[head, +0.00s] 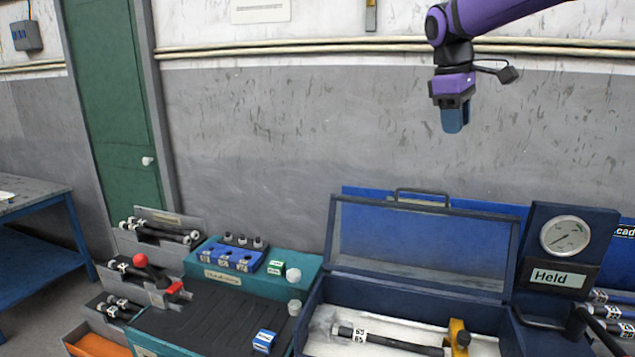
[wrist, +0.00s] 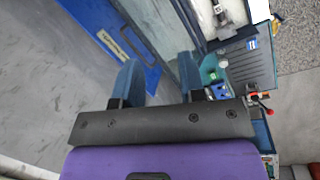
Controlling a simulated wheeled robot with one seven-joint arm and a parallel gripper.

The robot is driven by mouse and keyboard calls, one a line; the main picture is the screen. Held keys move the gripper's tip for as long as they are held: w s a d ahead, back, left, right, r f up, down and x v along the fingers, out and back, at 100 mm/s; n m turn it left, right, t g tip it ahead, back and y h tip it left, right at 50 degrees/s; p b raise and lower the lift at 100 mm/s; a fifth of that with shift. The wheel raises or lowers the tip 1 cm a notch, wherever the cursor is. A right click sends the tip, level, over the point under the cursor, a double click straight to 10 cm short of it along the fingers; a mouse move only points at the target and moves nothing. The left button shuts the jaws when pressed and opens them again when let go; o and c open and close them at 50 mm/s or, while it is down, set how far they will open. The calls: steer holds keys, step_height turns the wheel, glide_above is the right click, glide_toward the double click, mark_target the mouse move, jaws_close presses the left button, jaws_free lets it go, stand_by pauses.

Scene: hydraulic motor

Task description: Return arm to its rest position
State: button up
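My gripper (head: 456,122) hangs from my purple arm (head: 500,12) at the upper right of the head view, fingers pointing down. It is high in front of the grey wall, well above the blue case and touching nothing. In the wrist view my gripper (wrist: 158,75) shows two blue fingers set apart with nothing between them. In the head view the fingers overlap, so their gap is hidden there.
Below stand an open blue case (head: 425,236) holding a rod (head: 385,341) and yellow clamp, a gauge box (head: 566,242) marked "Held", and a teal workbench (head: 215,325) with a red-knobbed lever (head: 141,261). A green door (head: 110,100) is at left. The air around my gripper is clear.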

steer(key=s+d+m+t+y, duration=0.15)
steer(key=s+m, duration=0.35)
steer(key=s, duration=1.5)
steer(key=s+f+m+t, duration=0.1)
steer(key=s+f+m, duration=0.1)
steer(key=s+f, duration=0.2)
steer(key=s+d+f+m+t, duration=0.1)
steer(key=s+f+m+t, duration=0.1)
steer(key=s+f, duration=0.3)
steer(key=s+y, duration=0.1)
steer(key=s, duration=0.3)
steer(key=shift+s+f, duration=0.25)
steer(key=shift+s, duration=0.15)
